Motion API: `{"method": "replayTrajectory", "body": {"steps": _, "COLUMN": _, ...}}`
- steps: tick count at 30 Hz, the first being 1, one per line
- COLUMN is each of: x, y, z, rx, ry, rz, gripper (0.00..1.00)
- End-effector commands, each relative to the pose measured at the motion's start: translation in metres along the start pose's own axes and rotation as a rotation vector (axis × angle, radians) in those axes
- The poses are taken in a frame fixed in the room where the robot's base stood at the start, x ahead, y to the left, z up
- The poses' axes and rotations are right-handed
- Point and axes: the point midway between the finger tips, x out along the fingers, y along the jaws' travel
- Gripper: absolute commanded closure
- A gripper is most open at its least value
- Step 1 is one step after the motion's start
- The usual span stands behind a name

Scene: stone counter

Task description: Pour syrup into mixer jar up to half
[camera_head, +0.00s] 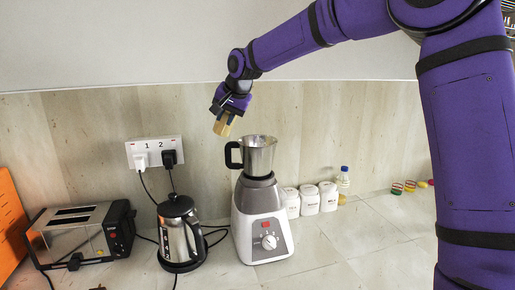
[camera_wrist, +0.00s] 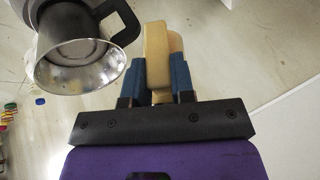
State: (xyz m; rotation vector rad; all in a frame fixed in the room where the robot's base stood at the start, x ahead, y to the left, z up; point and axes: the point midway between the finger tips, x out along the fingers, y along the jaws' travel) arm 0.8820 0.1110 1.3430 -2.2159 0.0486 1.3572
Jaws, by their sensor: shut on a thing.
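The mixer jar (camera_head: 260,155) is a steel cup with a black handle on the left, seated on the white mixer base (camera_head: 259,215). Its open mouth shows in the wrist view (camera_wrist: 82,62), where I see the bare metal inside wall and bottom. My gripper (camera_head: 226,117) is up and to the left of the jar, above the handle side. It is shut on a tan, yellowish object (camera_head: 222,127), which also shows between the blue fingers in the wrist view (camera_wrist: 157,55). It seems to be the syrup container, but I cannot read a label or see its opening.
A steel kettle (camera_head: 179,232) stands left of the mixer, and a toaster (camera_head: 80,232) farther left. White canisters (camera_head: 309,199) and a blue-capped bottle (camera_head: 343,181) stand to the right. A socket panel (camera_head: 155,152) is on the wall. The right front counter is clear.

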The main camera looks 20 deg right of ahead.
Motion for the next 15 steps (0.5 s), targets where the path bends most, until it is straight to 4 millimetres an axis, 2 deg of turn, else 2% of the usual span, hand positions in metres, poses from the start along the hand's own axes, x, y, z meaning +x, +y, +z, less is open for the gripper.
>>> {"method": "replayTrajectory", "body": {"steps": 15, "x": 0.005, "y": -0.019, "z": 0.002, "rx": -0.076, "ry": -0.001, "rz": 0.177, "gripper": 1.0}}
